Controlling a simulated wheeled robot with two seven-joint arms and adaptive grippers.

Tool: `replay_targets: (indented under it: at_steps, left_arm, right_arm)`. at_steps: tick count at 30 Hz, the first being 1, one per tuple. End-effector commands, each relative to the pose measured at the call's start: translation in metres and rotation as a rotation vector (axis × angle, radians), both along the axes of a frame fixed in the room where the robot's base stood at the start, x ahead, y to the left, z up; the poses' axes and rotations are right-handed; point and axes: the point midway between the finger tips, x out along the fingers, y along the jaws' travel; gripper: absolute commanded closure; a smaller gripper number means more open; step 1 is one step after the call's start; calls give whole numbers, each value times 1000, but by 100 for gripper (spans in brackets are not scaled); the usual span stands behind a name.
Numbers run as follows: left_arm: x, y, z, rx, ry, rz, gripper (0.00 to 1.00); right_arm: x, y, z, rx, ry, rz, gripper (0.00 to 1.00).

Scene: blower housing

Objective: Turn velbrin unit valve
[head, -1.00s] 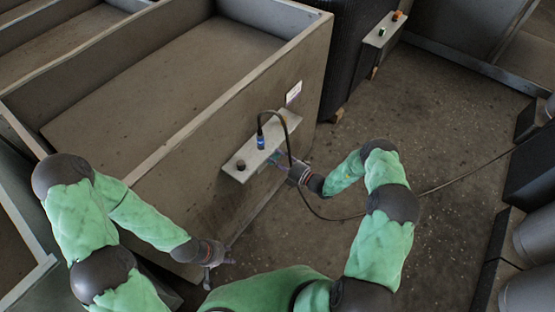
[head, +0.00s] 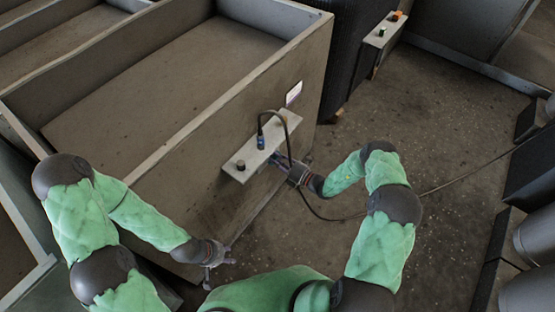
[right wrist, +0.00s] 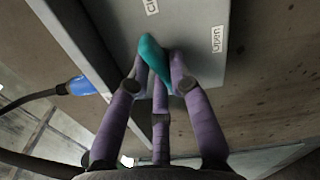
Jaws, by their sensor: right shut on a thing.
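The valve handle is a teal lever (right wrist: 152,55) on the face of a grey box (right wrist: 195,30), in the right wrist view. The purple fingers of my right gripper (right wrist: 158,75) are shut on it. In the head view, my right gripper (head: 279,160) is at the side of the grey shelf-like unit (head: 247,165) on the large bin's wall; the lever is hard to make out there. My left gripper (head: 222,272) is low by the bin's near corner, with its fingers apart and empty.
A blue plug (head: 261,142) with a black cable stands on the unit, and the cable loops down past my right gripper. A dark round knob (head: 241,165) is at the unit's near end. A similar unit (head: 384,35) is further back.

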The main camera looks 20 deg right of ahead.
Motion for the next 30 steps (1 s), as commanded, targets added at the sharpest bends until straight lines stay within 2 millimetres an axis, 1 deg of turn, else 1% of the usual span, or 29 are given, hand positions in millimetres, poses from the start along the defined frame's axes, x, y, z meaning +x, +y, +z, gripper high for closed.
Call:
replay_targets:
  at_steps: [21,30]
  left_arm:
    - [0,0,-3,0,0,0,60]
    - [0,0,-4,0,0,0,60]
  right_arm:
    - [-2,2,-3,-535,-415,0,100]
    - [-3,2,-4,-723,-562,0,100]
